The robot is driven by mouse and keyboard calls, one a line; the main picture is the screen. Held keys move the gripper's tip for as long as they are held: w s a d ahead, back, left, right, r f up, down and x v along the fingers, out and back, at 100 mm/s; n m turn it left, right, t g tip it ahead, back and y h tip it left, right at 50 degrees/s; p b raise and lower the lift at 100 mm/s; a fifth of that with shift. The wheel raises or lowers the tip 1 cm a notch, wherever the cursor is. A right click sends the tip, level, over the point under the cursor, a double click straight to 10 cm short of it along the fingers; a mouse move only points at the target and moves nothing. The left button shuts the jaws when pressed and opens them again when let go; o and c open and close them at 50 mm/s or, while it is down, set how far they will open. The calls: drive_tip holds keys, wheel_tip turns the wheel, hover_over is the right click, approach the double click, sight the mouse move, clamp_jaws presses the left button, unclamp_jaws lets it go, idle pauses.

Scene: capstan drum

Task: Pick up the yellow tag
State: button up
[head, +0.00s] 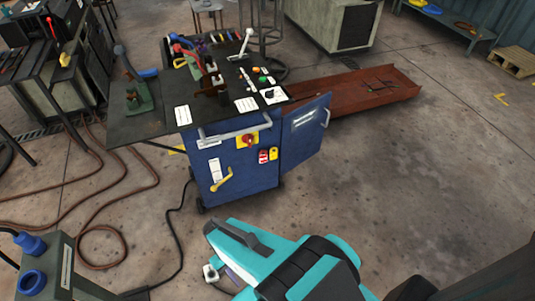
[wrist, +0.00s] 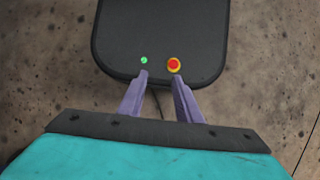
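The yellow tag (head: 273,154) hangs on the front of the blue cabinet (head: 232,170) in the head view, just right of a red tag (head: 263,157) and below the red and yellow rotary switch (head: 248,140). It is small, and no writing on it can be read. My gripper (wrist: 160,75) shows in the wrist view with its two purple fingers apart and nothing between them. In the head view my teal wrist is low in the picture, in front of the cabinet and well apart from the tag. The tag is not in the wrist view.
The cabinet's blue door (head: 305,132) stands open at the right. A yellow handle (head: 222,180) sits low on its front, and a grey rail (head: 236,130) runs above. A black cable (head: 180,235) and brown hoses (head: 105,235) lie on the floor at left.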

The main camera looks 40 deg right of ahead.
drive_tip(key=shift+o, duration=0.5)
drive_tip(key=shift+a, duration=0.25)
